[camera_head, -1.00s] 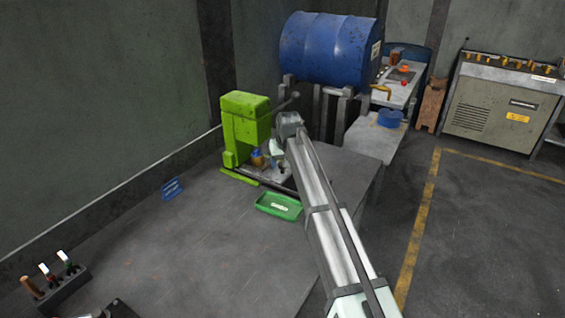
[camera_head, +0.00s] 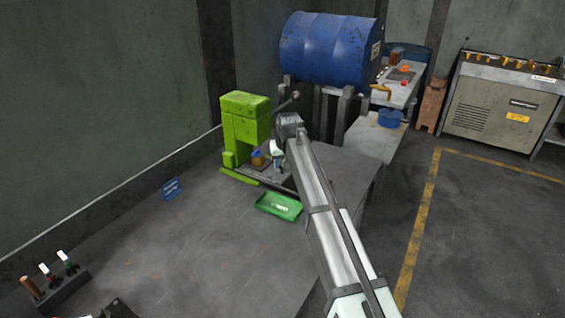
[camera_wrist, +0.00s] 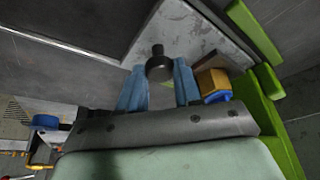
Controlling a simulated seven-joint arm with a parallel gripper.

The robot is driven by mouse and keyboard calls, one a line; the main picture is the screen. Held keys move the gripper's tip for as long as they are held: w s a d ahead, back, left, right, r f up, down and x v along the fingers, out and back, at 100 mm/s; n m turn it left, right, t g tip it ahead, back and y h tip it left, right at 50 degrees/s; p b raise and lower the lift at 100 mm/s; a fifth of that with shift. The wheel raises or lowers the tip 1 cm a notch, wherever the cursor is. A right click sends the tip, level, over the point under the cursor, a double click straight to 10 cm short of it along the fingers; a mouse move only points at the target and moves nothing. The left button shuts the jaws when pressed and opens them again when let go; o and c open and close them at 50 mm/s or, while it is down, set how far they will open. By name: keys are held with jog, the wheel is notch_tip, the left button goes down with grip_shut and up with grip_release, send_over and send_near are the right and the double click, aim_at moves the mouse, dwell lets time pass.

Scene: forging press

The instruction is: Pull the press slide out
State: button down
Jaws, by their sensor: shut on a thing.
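The green press (camera_head: 243,122) stands at the far end of the table, and part of its green frame (camera_wrist: 268,85) shows at the right in the wrist view. The press slide, a grey metal plate (camera_wrist: 178,36), lies at its foot with a dark round knob (camera_wrist: 159,69) on it. My gripper (camera_wrist: 158,76) has its blue fingers on either side of this knob and is shut on it. In the head view my gripper (camera_head: 278,157) is small and partly hidden by my arm. A yellow-orange block with a blue part (camera_wrist: 213,84) sits beside the right finger.
A green tray (camera_head: 280,207) lies just in front of the press. A small blue sign (camera_head: 172,188) stands to the left, and a tool rack (camera_head: 55,285) at the near left. The table between them is clear. A blue drum (camera_head: 328,49) rests on a stand behind.

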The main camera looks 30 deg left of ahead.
jog(key=d, duration=1.2)
jog(key=shift+d, duration=0.35)
jog(key=c, duration=0.8)
grip_release()
jog(key=shift+r, duration=0.1)
jog(key=v, duration=1.3)
jog(key=shift+r, duration=0.3)
jog(key=shift+s+d, duration=0.1)
